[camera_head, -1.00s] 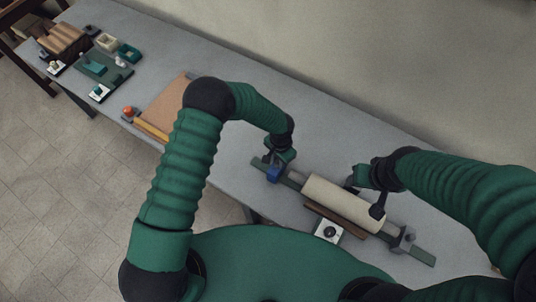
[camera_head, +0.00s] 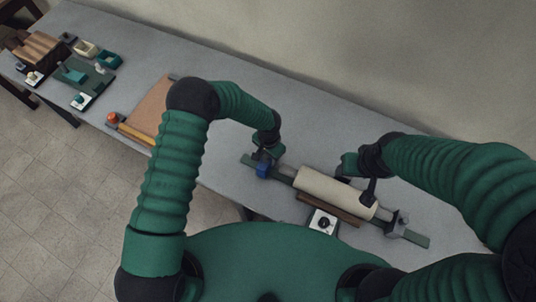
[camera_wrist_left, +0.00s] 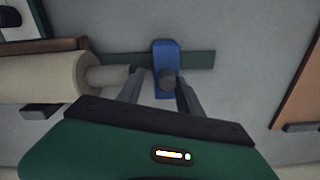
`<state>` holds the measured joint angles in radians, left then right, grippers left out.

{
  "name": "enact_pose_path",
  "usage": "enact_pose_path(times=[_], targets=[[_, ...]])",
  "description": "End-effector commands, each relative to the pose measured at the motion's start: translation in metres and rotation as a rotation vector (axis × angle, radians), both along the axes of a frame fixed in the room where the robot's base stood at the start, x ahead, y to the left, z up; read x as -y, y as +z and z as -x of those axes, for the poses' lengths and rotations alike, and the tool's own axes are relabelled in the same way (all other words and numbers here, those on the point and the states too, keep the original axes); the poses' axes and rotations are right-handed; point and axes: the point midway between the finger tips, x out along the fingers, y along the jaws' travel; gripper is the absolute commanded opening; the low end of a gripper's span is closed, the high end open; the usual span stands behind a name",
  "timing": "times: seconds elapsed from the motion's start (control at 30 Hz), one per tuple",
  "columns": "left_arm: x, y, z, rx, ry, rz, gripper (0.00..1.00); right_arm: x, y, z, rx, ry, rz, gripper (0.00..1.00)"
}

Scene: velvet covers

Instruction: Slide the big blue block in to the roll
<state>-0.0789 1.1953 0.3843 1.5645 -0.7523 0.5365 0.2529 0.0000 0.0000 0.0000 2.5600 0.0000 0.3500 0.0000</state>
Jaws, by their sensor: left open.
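The big blue block (camera_head: 263,170) sits on a green rail (camera_head: 416,239) at the left end of the cream roll (camera_head: 328,188). A grey shaft end lies between block and roll. My left gripper (camera_head: 264,157) is right at the block. In the left wrist view, its open fingers (camera_wrist_left: 160,90) point at the blue block (camera_wrist_left: 165,55), with a round grey knob between them. The roll (camera_wrist_left: 42,78) is at the left there, apart from the block. My right gripper (camera_head: 357,186) is at the roll's right part, its dark fingers on either side; their grip is unclear.
A grey bracket (camera_head: 398,222) stands at the rail's right end. A brown strip (camera_head: 326,210) and a white plate with a black knob (camera_head: 323,222) lie in front of the roll. A brown board (camera_head: 156,105) and several small parts are further left. The table behind the rail is clear.

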Motion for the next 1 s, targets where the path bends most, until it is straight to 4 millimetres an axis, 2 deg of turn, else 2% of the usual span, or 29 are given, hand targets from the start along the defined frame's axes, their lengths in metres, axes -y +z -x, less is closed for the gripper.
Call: enact_pose_path(times=[0.17,0.5,0.63,0.8,1.0], targets=[[0.000,0.021,-0.002,0.005,0.000,0.001,0.43,0.000,-0.006,0.000,0.000,0.000,0.000,0.55],[0.000,0.119,-0.003,0.005,0.001,0.001,0.43,0.000,-0.024,0.000,0.000,0.000,0.000,0.55],[-0.001,0.147,-0.003,0.003,0.001,0.001,0.43,0.000,-0.028,0.000,0.000,0.000,0.000,0.55],[-0.001,0.165,-0.002,-0.001,0.000,0.000,0.43,0.000,-0.029,0.000,0.000,0.000,0.000,0.55],[-0.001,0.166,-0.001,-0.003,0.000,0.000,0.43,0.000,-0.028,0.000,0.000,0.000,0.000,0.55]])
